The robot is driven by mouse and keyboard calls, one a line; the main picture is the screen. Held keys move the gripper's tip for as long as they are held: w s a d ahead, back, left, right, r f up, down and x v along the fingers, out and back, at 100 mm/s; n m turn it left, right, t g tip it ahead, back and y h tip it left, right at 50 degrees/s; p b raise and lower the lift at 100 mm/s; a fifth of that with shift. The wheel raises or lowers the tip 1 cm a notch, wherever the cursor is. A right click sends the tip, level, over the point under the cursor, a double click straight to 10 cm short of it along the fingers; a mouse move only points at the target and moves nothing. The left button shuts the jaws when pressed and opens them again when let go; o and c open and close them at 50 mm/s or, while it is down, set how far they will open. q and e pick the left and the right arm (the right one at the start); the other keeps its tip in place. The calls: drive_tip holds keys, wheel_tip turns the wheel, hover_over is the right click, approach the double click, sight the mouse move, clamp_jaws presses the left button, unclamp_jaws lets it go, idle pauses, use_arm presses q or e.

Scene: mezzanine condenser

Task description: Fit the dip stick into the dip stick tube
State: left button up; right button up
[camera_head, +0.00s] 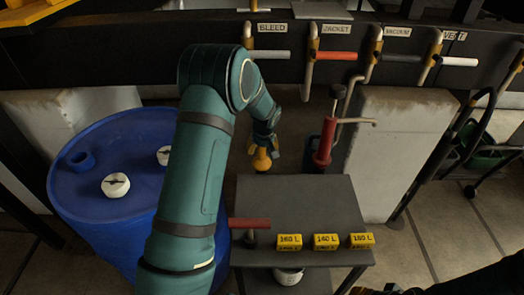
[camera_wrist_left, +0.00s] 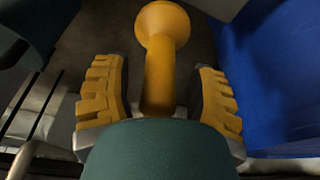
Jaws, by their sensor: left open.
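My left gripper (camera_head: 264,148) is at the far end of the teal arm, behind the small dark table. Its yellow fingers are apart in the left wrist view (camera_wrist_left: 160,95). Between them stands a yellow piece with a shaft and a round flared end (camera_wrist_left: 158,65); gaps show on both sides. It also shows below the gripper in the head view (camera_head: 262,161). I cannot tell whether it is the dip stick or its tube. Its near end is hidden by a teal part. Part of my right gripper (camera_head: 372,290) shows at the bottom edge; its finger state is unclear.
A blue drum (camera_head: 105,210) with white caps stands left, partly behind my arm. The dark table (camera_head: 300,200) carries a red-handled fitting (camera_head: 250,224) and yellow litre tags (camera_head: 325,241). A red hand pump (camera_head: 325,140) and a pale block (camera_head: 395,150) stand behind. Labelled valves line the back.

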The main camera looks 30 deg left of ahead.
use_arm(q)
drive_tip(key=v, duration=0.9)
drive_tip(key=shift+r, duration=0.4)
